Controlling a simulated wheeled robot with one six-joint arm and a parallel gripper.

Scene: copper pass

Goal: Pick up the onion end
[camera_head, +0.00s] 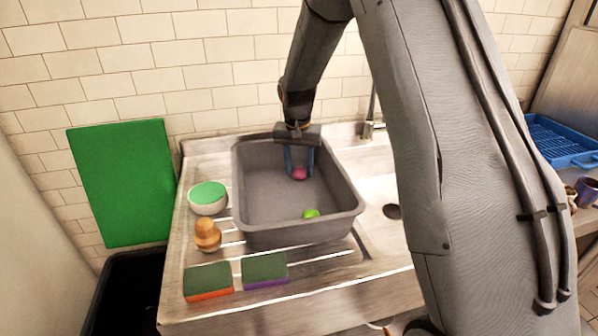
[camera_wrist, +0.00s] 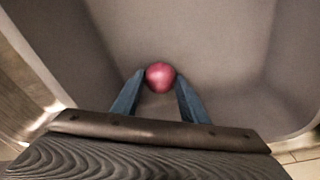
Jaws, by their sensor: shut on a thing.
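The onion end (camera_head: 299,173) is a small round pink-red piece in the far part of the grey tub. It also shows in the wrist view (camera_wrist: 160,76) between the fingertips. My gripper (camera_head: 300,168) reaches down into the tub and is shut on the onion end, with one blue finger on each side of it; it shows in the wrist view too (camera_wrist: 160,84). I cannot tell whether the onion end touches the tub floor.
The grey tub (camera_head: 240,190) stands on the steel drainboard and holds a green piece (camera_head: 311,213) near its front. Left and in front are a green-topped bowl (camera_head: 208,198), a wooden-knobbed brush (camera_head: 207,235) and two sponges (camera_head: 208,281) (camera_head: 265,269). A tap (camera_head: 371,115) rises behind.

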